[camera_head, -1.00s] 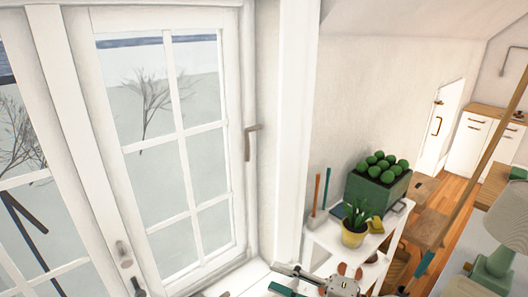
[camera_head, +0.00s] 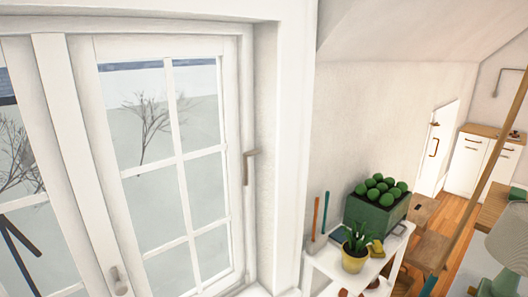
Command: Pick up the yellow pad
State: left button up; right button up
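A small yellow item (camera_head: 377,247), which looks like the yellow pad, lies on the top of a white shelf (camera_head: 326,262). It is just right of a potted plant in a yellow pot (camera_head: 354,262) and in front of a green planter box (camera_head: 375,217). It is small in the picture, and the plant and pot may cover part of its left side. Neither my left nor my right gripper shows in the head view.
A paned window (camera_head: 165,165) with a handle (camera_head: 248,167) fills the left. Orange and teal upright sticks stand on the shelf's left end. A slanted wooden pole (camera_head: 490,175) and a lamp (camera_head: 508,240) are at the right. Wooden floor (camera_head: 449,215) shows beyond the shelf.

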aim_at(376, 250)
jog(key=i+l+z, duration=0.65)
jog(key=z, duration=0.25)
jog(key=i+j, duration=0.05)
jog(key=i, duration=0.05)
